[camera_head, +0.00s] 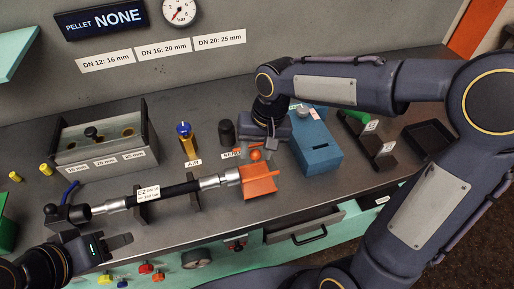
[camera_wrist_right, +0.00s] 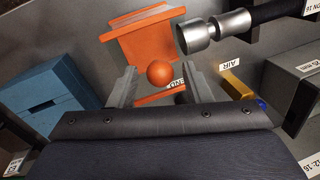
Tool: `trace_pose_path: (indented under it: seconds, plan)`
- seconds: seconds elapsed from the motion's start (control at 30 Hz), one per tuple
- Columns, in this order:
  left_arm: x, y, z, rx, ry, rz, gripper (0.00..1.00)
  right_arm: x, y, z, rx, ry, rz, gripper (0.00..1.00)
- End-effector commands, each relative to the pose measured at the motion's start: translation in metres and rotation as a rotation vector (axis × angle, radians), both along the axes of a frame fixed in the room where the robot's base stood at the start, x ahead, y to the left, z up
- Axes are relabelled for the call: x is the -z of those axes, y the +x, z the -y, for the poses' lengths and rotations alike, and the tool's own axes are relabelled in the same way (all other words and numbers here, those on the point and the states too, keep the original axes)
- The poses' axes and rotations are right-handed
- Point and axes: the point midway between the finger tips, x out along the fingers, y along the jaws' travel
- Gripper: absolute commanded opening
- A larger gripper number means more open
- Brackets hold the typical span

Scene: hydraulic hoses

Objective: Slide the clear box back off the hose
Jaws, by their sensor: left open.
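The hose (camera_head: 180,189) lies across the bench on black supports, with silver fittings at both ends. No colourless box shows; an orange box-like guard (camera_head: 260,183) sits at the hose's right end, and in the right wrist view the guard (camera_wrist_right: 146,38) appears beside the fitting (camera_wrist_right: 215,31). An orange ball knob (camera_head: 256,155) is on the guard's back side. My right gripper (camera_head: 263,150) is at the knob; in the right wrist view its fingers stand apart, with the ball (camera_wrist_right: 158,73) between or just beyond their tips. My left gripper (camera_head: 122,243) is open and empty at lower left.
A blue box (camera_head: 315,148) stands right of my right gripper. A grey rack (camera_head: 105,140) is at back left. A drawer (camera_head: 308,230) is open below the bench edge.

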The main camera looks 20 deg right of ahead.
Motion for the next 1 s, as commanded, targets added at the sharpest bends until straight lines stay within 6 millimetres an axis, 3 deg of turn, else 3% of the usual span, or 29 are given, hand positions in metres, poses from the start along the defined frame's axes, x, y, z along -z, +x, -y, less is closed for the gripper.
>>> trace_pose_path:
  seconds: [0.03, 0.33, 0.53, 0.8, 1.0]
  plan:
    - [0.000, 0.000, 0.000, 0.000, 0.000, 0.000, 0.46, 0.000, 0.000, 0.000, 0.000, 0.000, 0.000, 0.38]
    - [0.000, 0.000, 0.000, 0.000, 0.000, 0.000, 0.46, 0.000, 0.000, 0.000, 0.000, 0.000, 0.000, 0.00]
    - [-0.001, 0.000, 0.000, 0.000, 0.000, 0.000, 0.46, -0.001, 0.000, 0.005, 0.003, 0.000, 0.000, 0.00]
    - [-0.004, 0.000, 0.000, 0.000, 0.000, 0.000, 0.46, -0.001, 0.002, 0.043, 0.005, -0.001, 0.001, 0.00]
    - [-0.004, 0.000, 0.000, 0.000, 0.000, 0.000, 0.46, -0.001, 0.002, 0.046, 0.002, -0.002, 0.001, 0.00]
